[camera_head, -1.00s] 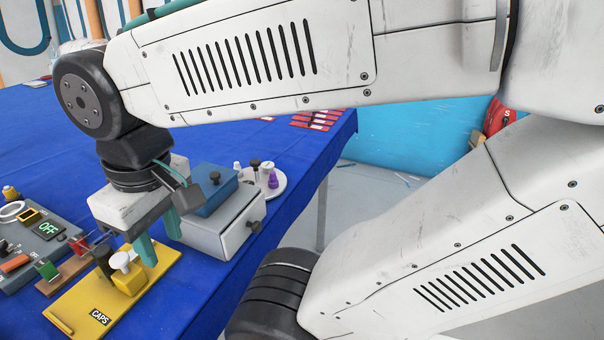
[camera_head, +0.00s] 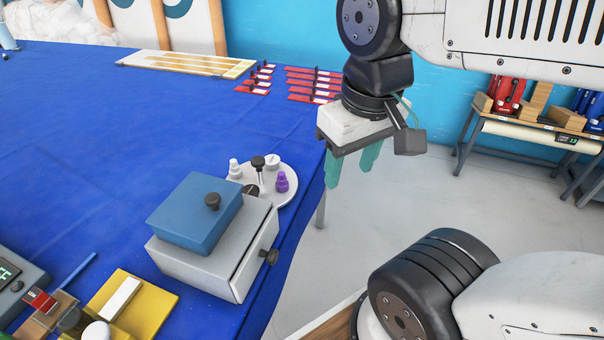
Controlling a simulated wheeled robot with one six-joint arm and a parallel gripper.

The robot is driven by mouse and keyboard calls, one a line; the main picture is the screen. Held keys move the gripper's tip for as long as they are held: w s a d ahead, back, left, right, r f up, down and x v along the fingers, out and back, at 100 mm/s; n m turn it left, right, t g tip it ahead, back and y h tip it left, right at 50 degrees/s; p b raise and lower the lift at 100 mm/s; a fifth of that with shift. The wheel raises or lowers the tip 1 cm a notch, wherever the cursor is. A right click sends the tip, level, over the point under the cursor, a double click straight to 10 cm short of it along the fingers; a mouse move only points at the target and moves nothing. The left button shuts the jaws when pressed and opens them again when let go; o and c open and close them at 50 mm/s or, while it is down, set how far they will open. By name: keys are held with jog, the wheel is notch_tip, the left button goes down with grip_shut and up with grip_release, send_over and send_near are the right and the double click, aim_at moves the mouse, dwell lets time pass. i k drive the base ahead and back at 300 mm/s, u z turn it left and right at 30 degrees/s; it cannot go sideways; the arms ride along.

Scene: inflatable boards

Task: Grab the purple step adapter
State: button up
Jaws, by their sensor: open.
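The purple step adapter (camera_head: 282,182) stands upright on a round white tray (camera_head: 289,197) near the table's right edge. On the same tray are a white adapter (camera_head: 235,169), a black-knobbed post (camera_head: 258,165) and another white piece (camera_head: 272,161). My gripper (camera_head: 350,170) hangs up and to the right of the tray in the picture, past the table edge, with its teal fingers pointing down. It is open and holds nothing that I can see.
A grey drawer box (camera_head: 250,255) with a blue block (camera_head: 195,212) on top stands in front of the tray. Red cards (camera_head: 315,85) lie at the back. The blue table (camera_head: 90,150) is clear at the left middle.

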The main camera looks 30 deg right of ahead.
aim_at(282, 184)
jog(key=z, duration=1.25)
jog(key=k, duration=1.35)
jog(key=u, duration=0.75)
jog(key=i, duration=0.45)
